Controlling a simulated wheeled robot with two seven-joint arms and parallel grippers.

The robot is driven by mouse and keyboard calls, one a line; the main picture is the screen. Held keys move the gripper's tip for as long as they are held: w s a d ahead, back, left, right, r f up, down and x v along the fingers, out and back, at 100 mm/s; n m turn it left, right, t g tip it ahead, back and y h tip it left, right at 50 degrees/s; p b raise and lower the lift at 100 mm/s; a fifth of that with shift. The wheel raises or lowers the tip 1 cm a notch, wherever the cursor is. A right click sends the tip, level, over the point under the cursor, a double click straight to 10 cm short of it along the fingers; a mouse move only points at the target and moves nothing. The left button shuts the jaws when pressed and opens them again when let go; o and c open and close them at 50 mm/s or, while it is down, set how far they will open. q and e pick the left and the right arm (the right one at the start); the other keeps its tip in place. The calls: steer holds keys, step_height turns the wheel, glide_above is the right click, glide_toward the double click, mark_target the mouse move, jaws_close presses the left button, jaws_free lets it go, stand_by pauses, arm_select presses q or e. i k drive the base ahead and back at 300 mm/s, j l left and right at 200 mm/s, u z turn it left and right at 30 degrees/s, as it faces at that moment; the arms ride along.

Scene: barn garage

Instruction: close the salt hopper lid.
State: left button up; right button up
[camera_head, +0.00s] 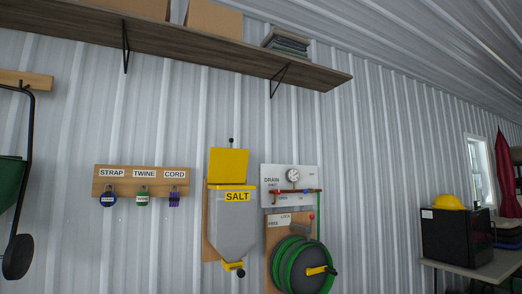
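The salt hopper (234,230) hangs on a wooden backboard on the corrugated wall, near the middle of the head view. It has a grey body, a yellow rim with a "SALT" label, and a yellow spout at the bottom. Its yellow lid (229,165) stands raised above the rim, open against the wall, with a small dark knob (231,141) at its top. The hopper's inside is not visible from this low angle. Neither of my grippers shows in the view.
Right of the hopper are a drain panel (290,172) with gauge and a green hose reel (301,268). Left is a rack (141,174) labelled strap, twine and cord. A wooden shelf (180,45) runs above. A table (478,272) with a black box (456,236) stands at right.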

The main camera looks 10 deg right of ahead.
mark_target(226, 165)
steer(key=i+l+z, duration=0.1)
steer(key=l+u, duration=0.1)
steer(key=u, duration=0.3)
steer(key=i+l+u, duration=0.1)
steer(key=u, duration=0.3)
steer(key=l+u, duration=0.6)
steer(key=l, duration=0.3)
steer(key=l+u, duration=0.25)
steer(key=l, duration=0.3)
steer(key=l+u, duration=0.3)
steer(key=l, duration=0.25)
steer(key=k+l+u, duration=0.1)
steer(key=l+u, duration=0.15)
steer(key=l, duration=0.3)
steer(key=k+l+u, duration=0.25)
steer(key=l, duration=0.25)
steer(key=i+l, duration=0.05)
steer(key=i, duration=0.05)
